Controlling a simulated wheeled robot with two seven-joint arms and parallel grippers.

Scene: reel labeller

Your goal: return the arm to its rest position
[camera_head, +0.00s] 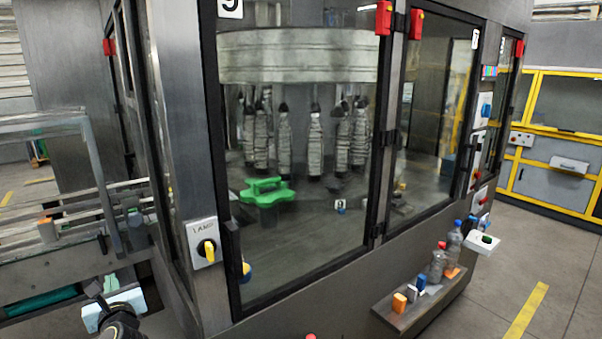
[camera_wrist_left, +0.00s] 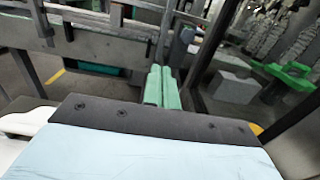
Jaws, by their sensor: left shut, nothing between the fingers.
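My left gripper (camera_head: 110,284) is low at the left of the head view, in front of the machine's left corner. Its two pale green fingers (camera_wrist_left: 162,88) lie side by side in the left wrist view, shut with nothing between them. The white wrist body and dark joint show behind the fingers in the head view. My right gripper is in neither view.
A glass-doored machine (camera_head: 300,220) fills the middle, with a green star-shaped part (camera_head: 266,192) inside. A yellow-handled switch (camera_head: 207,250) is on its corner. A conveyor frame (camera_head: 60,260) stands at left. A shelf (camera_head: 405,318) with bottles and small blocks juts out at right.

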